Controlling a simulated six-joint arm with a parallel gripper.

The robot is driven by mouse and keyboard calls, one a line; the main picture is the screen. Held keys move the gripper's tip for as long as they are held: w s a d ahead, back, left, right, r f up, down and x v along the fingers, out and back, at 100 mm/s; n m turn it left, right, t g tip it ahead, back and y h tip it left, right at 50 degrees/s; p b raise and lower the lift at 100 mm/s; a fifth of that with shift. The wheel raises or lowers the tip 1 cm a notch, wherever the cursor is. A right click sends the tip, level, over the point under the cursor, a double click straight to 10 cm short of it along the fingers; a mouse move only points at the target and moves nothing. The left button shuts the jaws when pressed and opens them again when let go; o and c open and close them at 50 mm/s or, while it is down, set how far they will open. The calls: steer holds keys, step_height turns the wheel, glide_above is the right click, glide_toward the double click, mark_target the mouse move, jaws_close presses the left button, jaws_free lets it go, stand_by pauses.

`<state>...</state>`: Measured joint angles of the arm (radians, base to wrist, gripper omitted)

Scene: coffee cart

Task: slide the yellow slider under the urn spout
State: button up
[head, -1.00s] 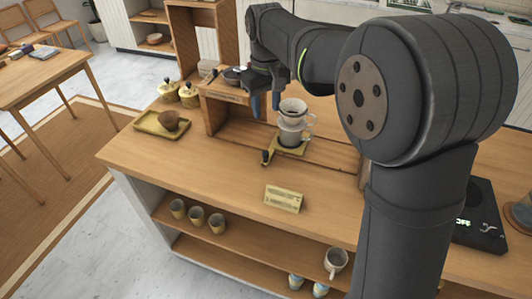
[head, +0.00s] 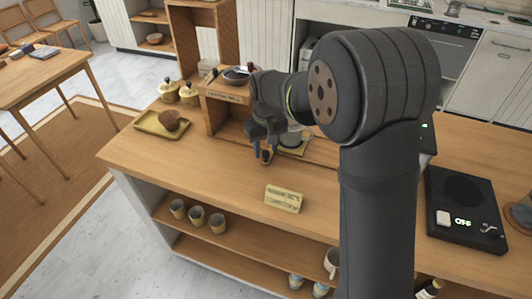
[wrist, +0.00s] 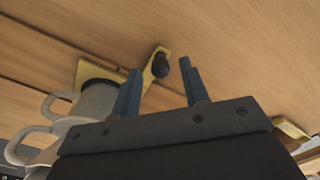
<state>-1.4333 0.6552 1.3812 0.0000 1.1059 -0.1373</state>
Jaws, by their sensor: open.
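The yellow slider (head: 296,149) is a flat plate with a short arm and black knob, lying at the wooden stand's base. Its knob (head: 266,157) also shows in the wrist view (wrist: 160,66). A pale carafe (wrist: 98,98) stands on the plate; my arm partly hides it in the head view. My gripper (head: 264,146) is open, its blue fingers on either side of the knob. In the wrist view my gripper (wrist: 163,76) has the knob between the fingertips, with no clear contact. I cannot make out the urn spout.
A small yellow sign (head: 284,199) stands in front. A black scale (head: 450,233) is at the right. The counter front is mostly clear.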

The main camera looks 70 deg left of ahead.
steer(key=shift+f, duration=1.4)
jaws_close()
steer(key=w+d, duration=1.3)
steer(key=shift+r, duration=0.1)
steer(key=shift+w, duration=0.1)
steer(key=shift+c, duration=0.4)
jaws_free()
steer(key=shift+d, duration=0.1)
steer(key=shift+o, duration=0.4)
